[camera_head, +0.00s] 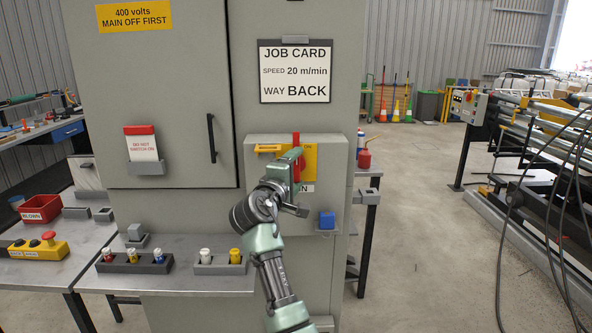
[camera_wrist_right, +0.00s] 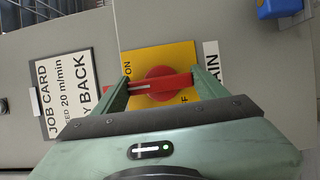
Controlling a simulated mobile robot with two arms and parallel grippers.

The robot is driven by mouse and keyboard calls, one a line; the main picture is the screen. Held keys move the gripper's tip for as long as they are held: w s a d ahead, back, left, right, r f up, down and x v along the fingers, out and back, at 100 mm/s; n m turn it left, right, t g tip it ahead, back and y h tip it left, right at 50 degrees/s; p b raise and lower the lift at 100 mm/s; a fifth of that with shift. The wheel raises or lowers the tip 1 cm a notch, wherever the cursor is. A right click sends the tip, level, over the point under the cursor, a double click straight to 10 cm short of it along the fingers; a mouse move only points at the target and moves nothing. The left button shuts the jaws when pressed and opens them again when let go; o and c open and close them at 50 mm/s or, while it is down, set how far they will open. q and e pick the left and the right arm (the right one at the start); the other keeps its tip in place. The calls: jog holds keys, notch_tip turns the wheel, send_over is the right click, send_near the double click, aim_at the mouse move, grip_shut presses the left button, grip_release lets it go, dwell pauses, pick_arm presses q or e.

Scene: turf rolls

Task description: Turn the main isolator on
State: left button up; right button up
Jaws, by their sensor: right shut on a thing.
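The main isolator is a red rotary handle on a yellow plate (camera_head: 311,165) on the grey box at the cabinet's right. In the wrist view the red handle (camera_wrist_right: 160,84) lies between my right gripper's fingers (camera_wrist_right: 163,85), which are shut on it. The handle stands about upright on the cabinet. ON lettering shows near its upper end and part of OFF beside its lower half. In the head view my right gripper (camera_head: 297,160) hides much of the handle. My left gripper is not in view.
A yellow bracket (camera_head: 267,149) is left of the plate and a blue padlock-like block (camera_head: 327,220) below right. A job card (camera_head: 295,71) hangs above. A red-topped "do not switch on" tag (camera_head: 141,143) sits on the cabinet door. A bench (camera_head: 190,282) stands below left.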

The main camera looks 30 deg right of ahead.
jog(key=shift+f, duration=0.15)
dwell(0.3)
jog(key=o, duration=1.4)
jog(key=b+v, duration=0.1)
jog(key=v, duration=0.7)
jog(key=shift+d+b, duration=0.1)
jog(key=shift+b, duration=0.25)
